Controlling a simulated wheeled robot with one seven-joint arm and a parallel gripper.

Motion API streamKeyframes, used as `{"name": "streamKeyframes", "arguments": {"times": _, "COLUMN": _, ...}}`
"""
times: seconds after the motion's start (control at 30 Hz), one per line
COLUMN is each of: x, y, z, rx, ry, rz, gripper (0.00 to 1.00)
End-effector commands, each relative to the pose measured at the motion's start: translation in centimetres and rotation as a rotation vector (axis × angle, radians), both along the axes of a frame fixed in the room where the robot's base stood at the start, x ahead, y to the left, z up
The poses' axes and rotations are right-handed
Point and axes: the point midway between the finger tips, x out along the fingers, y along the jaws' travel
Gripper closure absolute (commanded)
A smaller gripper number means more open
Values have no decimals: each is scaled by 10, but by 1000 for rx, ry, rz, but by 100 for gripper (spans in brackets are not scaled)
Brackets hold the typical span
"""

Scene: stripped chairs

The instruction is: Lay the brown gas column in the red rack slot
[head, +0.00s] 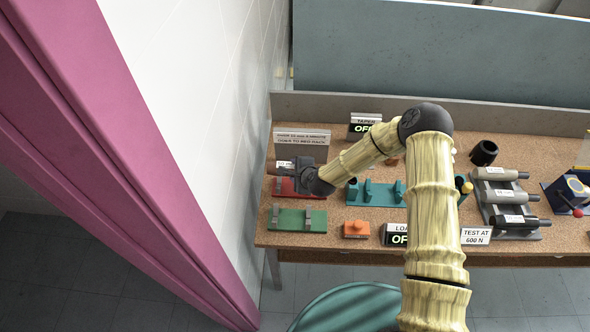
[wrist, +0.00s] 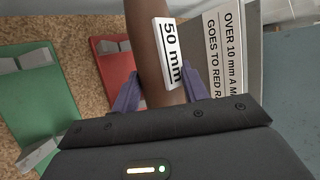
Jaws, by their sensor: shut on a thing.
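The brown gas column (wrist: 143,45) with a white "50 mm" label is between my gripper's purple fingers (wrist: 157,90) in the wrist view. My gripper is shut on it. In the head view, my gripper (head: 298,174) is at the table's left end and hides much of the column. The red rack (head: 284,188) lies just below the column there. In the wrist view, the red rack (wrist: 113,62) is left of the column, with a grey holder visible on it. The column appears beside and above the rack; the height gap cannot be told.
A green rack (head: 290,220) lies in front of the red one. A sign about the red rack (head: 302,139) stands behind, close to the column. A teal rack (head: 375,192), orange block (head: 356,229) and grey rack with columns (head: 492,196) are to the right. A white wall is left.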

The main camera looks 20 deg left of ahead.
Motion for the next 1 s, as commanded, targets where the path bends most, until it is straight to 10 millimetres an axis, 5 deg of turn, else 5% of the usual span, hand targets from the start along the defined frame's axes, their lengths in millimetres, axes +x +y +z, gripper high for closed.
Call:
{"name": "streamKeyframes", "arguments": {"times": 0.6, "x": 1, "y": 1, "z": -45, "rx": 3, "ry": -3, "rz": 0, "gripper": 100}}
{"name": "streamKeyframes", "arguments": {"times": 1.0, "x": 1, "y": 1, "z": -48, "rx": 3, "ry": -3, "rz": 0, "gripper": 100}}
